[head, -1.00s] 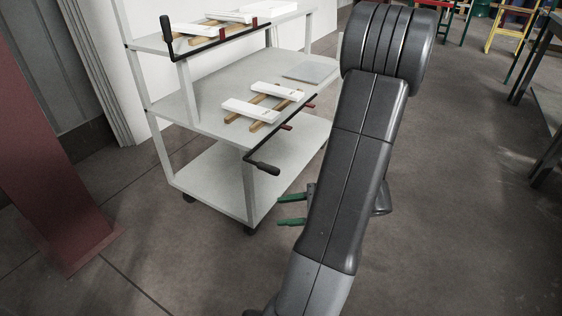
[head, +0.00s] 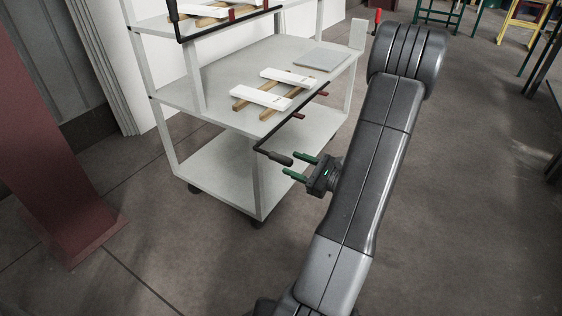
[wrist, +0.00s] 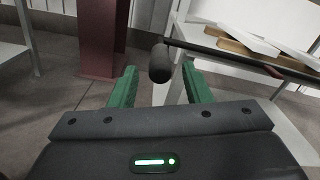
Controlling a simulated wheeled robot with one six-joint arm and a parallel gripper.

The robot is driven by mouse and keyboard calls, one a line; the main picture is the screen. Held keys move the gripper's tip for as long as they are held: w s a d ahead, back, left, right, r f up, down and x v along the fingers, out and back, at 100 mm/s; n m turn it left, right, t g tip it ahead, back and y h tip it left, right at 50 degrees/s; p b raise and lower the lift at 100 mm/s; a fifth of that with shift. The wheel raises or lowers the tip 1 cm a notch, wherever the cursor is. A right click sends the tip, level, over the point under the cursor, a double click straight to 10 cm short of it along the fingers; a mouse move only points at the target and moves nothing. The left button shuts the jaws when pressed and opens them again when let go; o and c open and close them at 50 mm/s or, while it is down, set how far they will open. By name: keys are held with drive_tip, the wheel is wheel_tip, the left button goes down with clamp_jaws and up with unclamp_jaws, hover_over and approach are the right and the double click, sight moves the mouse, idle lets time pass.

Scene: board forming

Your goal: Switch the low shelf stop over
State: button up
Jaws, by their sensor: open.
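The low shelf stop is a black bar (head: 305,113) with red tabs along the front edge of the cart's middle shelf. Its crank ends in a dark cylindrical handle (head: 281,158) at the near left end, sticking out from the shelf. My gripper (head: 301,169) is open, its green fingers pointing at the handle from the right. In the wrist view the handle (wrist: 160,63) shows just beyond the fingertips, roughly midway between the open fingers (wrist: 158,88). I cannot tell whether either finger touches it. The bar (wrist: 240,52) runs right from the handle.
Two white boards (head: 260,96) lie on wooden strips on the middle shelf, with a grey plate (head: 322,59) behind. The upper shelf has a similar black stop (head: 230,22). A dark red post (head: 68,190) stands left.

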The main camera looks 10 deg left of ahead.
sight(273, 155)
drive_tip(key=shift+b+x, duration=0.45)
drive_tip(key=shift+x, duration=2.25)
drive_tip(key=shift+c, duration=0.4)
clamp_jaws()
